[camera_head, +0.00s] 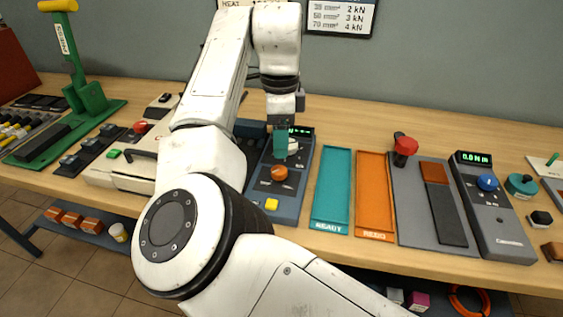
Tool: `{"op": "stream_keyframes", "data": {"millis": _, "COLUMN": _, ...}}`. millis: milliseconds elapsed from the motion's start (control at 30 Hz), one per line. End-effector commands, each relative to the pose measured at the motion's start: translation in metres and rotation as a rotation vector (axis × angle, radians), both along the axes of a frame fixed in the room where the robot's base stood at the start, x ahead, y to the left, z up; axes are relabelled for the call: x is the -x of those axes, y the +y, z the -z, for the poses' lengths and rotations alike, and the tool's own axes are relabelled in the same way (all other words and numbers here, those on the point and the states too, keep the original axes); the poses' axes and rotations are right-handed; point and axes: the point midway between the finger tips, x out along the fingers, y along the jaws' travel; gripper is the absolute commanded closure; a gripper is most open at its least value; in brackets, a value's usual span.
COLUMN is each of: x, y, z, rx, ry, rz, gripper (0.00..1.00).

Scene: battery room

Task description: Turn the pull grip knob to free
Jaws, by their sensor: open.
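A grey-blue bench unit (288,204) with a green display at its top stands near the middle of the bench. It carries an orange knob (280,173), a yellow button (271,204) and a pale rounded part (293,147) partly behind my gripper. I cannot tell from its looks which of these is the pull grip knob, and no free marking is readable. My gripper (281,156) points down with teal fingers over the upper part of the unit, just above the orange knob in the picture. It is open, and nothing shows between the fingers.
A teal READY tray (331,190) and an orange REDO tray (374,194) lie empty to the right. A red knob (405,146) rises beside a grey plate, and a meter with a blue knob (487,183) stands further right. A green lever press (86,95) stands far left.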

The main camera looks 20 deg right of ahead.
Motion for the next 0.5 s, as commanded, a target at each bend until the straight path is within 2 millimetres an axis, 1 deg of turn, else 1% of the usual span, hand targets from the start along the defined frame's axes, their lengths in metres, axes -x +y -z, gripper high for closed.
{"op": "stream_keyframes", "data": {"millis": 33, "x": 0.001, "y": 0.0, "z": 0.011, "rx": 0.0, "ry": 0.003, "rz": 0.0, "gripper": 0.35}}
{"op": "stream_keyframes", "data": {"millis": 100, "x": 0.001, "y": 0.0, "z": 0.024, "rx": 0.0, "ry": 0.004, "rz": 0.0, "gripper": 0.35}}
{"op": "stream_keyframes", "data": {"millis": 300, "x": 0.001, "y": 0.0, "z": 0.059, "rx": 0.0, "ry": 0.003, "rz": -0.001, "gripper": 0.35}}
{"op": "stream_keyframes", "data": {"millis": 500, "x": 0.001, "y": 0.0, "z": 0.08, "rx": 0.001, "ry": 0.001, "rz": 0.0, "gripper": 0.35}}
